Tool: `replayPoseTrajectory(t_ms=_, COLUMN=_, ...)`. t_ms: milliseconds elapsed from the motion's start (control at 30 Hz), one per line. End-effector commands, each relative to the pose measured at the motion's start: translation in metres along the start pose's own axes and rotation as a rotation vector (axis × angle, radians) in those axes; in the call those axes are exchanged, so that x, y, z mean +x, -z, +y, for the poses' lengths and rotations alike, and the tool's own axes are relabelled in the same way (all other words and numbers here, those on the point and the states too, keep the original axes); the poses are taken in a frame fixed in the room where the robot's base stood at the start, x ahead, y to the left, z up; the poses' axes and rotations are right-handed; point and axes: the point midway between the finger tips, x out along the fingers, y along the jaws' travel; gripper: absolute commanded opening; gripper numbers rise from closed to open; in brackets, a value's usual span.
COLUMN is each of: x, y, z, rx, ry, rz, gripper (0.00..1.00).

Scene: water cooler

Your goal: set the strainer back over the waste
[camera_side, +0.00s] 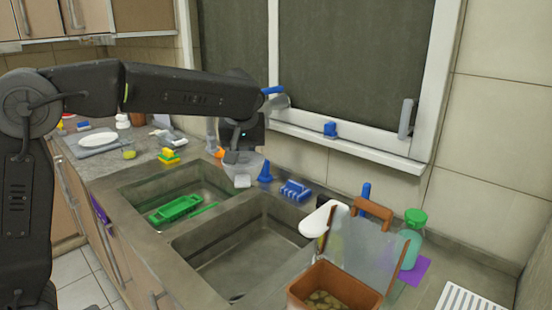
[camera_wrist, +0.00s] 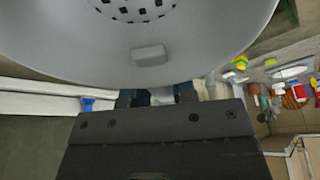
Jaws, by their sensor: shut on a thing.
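My gripper (camera_side: 238,155) hangs over the back of the sink, near the wall between the two basins. It is shut on the rim of the strainer (camera_side: 254,166), a pale grey round bowl. In the wrist view the strainer (camera_wrist: 60,45) fills the top, with several dark holes in its middle and a small block on its side. The fingers of my gripper (camera_wrist: 160,97) pinch its edge. The strainer is in the air, and its far side is out of the wrist picture. A small dark spot shows low in the right basin (camera_side: 255,245); I cannot tell if it is the waste.
The left basin holds a green tray (camera_side: 175,208) and a green stick. A blue cone (camera_side: 265,172) and a blue brush (camera_side: 296,190) stand on the back ledge. A clear panel (camera_side: 362,245), a brown pot (camera_side: 333,287) and a green-capped bottle (camera_side: 411,240) crowd the right. The right basin looks empty.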

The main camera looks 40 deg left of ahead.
Motion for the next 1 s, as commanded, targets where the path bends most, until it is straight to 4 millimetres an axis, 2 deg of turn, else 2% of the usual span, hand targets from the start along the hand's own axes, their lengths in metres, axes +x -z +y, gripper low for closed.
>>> replayPoseTrajectory(t_ms=133, x=0.005, y=0.01, z=-0.028, rx=0.045, ry=-0.016, rz=0.014, gripper=0.0)
replayPoseTrajectory(t_ms=400, x=0.063, y=-0.014, z=-0.026, rx=0.053, ry=-0.012, rz=0.009, gripper=0.0)
replayPoseTrajectory(t_ms=567, x=0.116, y=-0.034, z=-0.026, rx=0.053, ry=-0.008, rz=0.005, gripper=0.0)
replayPoseTrajectory(t_ms=800, x=0.21, y=-0.07, z=-0.028, rx=0.054, ry=-0.005, rz=0.003, gripper=0.0)
replayPoseTrajectory(t_ms=900, x=0.242, y=-0.081, z=-0.028, rx=0.053, ry=-0.008, rz=0.007, gripper=0.0)
replayPoseTrajectory(t_ms=1000, x=0.264, y=-0.089, z=-0.027, rx=0.052, ry=-0.011, rz=0.008, gripper=0.0)
